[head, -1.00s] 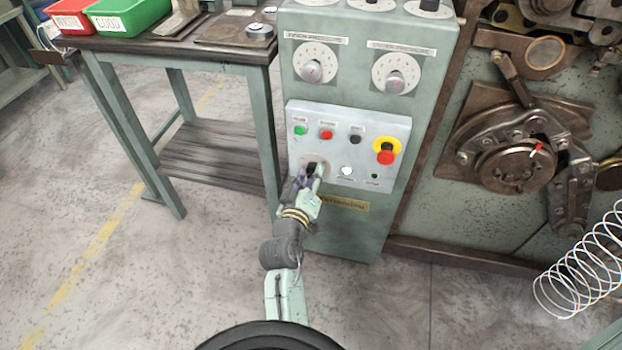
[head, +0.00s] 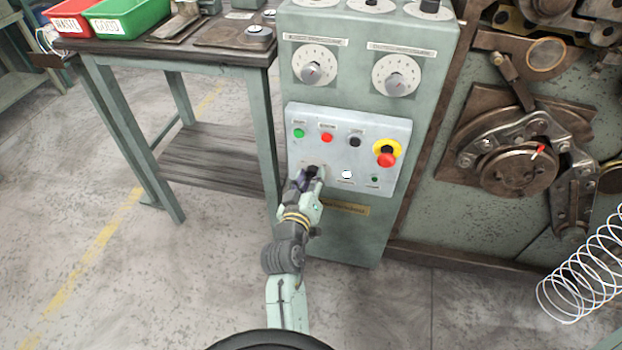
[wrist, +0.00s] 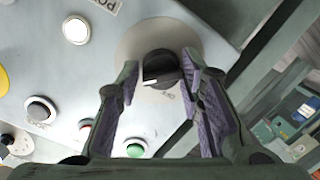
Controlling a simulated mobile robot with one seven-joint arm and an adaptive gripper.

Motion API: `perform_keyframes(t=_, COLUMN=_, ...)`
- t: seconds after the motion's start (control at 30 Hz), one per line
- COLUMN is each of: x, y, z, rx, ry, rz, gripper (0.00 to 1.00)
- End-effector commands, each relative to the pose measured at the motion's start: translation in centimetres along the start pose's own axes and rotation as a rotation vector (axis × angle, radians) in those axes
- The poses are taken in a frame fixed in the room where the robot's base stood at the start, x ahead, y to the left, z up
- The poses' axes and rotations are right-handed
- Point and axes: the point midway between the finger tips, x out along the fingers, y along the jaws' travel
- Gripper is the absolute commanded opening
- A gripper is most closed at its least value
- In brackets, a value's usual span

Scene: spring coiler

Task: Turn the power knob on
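The power knob (wrist: 160,68) is a black rotary knob with a white pointer mark on a pale round plate (wrist: 128,42), low on the grey control panel (head: 377,128). In the wrist view the mark points to the left of the picture. My gripper (wrist: 160,70) is open, with its purple-padded fingers on either side of the knob. A gap shows between the left finger and the knob; the right finger is very close to it, and I cannot tell if it touches. In the head view my gripper (head: 312,178) hides most of the knob.
The panel also carries a green button (head: 299,133), a red button (head: 326,138), a black button (head: 355,142), a red emergency stop (head: 386,158) and a bright white lamp (head: 347,174). A workbench (head: 170,45) stands to the left. The coiler (head: 520,165) is to the right.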

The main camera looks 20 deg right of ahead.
Motion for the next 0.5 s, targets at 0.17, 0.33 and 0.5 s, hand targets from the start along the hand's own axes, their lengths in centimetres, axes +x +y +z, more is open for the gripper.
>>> perform_keyframes(t=0.17, x=-0.02, y=-0.03, z=0.08, rx=-0.001, ry=-0.002, rz=0.0, gripper=0.48)
perform_keyframes(t=0.33, x=-0.03, y=-0.07, z=0.14, rx=-0.002, ry=-0.003, rz=-0.001, gripper=0.5)
perform_keyframes(t=0.5, x=-0.04, y=-0.09, z=0.17, rx=-0.002, ry=-0.004, rz=-0.002, gripper=0.5)
